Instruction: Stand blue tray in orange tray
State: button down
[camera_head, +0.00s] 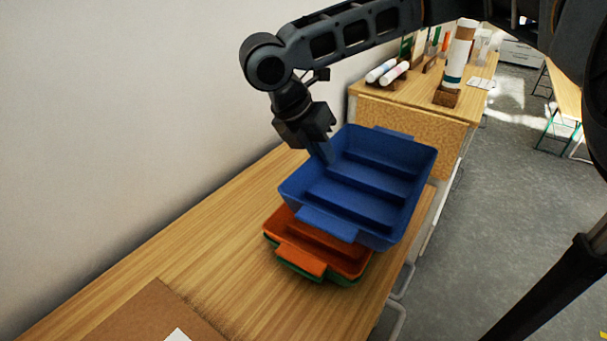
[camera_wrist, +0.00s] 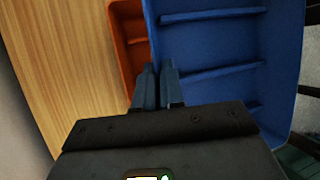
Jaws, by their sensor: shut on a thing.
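The blue tray (camera_head: 372,165) is held in the air above the orange tray (camera_head: 300,262), with its open side up and some ridges across its floor. My gripper (camera_head: 327,155) is shut on the left wall of the blue tray. The orange tray sits on top of a green tray (camera_head: 300,275) on the wooden table and is partly hidden by the blue tray. In the wrist view, the fingers (camera_wrist: 157,85) pinch the edge of the blue tray (camera_wrist: 215,50), and part of the orange tray (camera_wrist: 128,45) shows below and to the left.
The wooden table (camera_head: 185,245) is clear left of the trays. A brown board with a white sheet (camera_head: 150,320) lies at its near end. A second table at the back holds rolls (camera_head: 388,72) and a tall white cylinder in a wooden stand (camera_head: 459,55).

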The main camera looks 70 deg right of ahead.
jog(key=w+f, duration=0.1)
jog(key=w, duration=0.1)
jog(key=w+f, duration=0.1)
jog(key=w, duration=0.1)
jog(key=shift+f, duration=0.2)
jog(key=shift+f+p, duration=0.35)
jog(key=shift+f, duration=1.7)
jog(key=shift+s+f, duration=0.1)
jog(key=shift+a+f, duration=0.1)
jog(key=c, duration=1.2)
grip_release()
jog(key=shift+f, duration=0.1)
jog(key=shift+c, duration=0.2)
jog(key=v, duration=1.2)
jog(key=shift+r+b, duration=0.3)
jog(key=shift+r, duration=0.05)
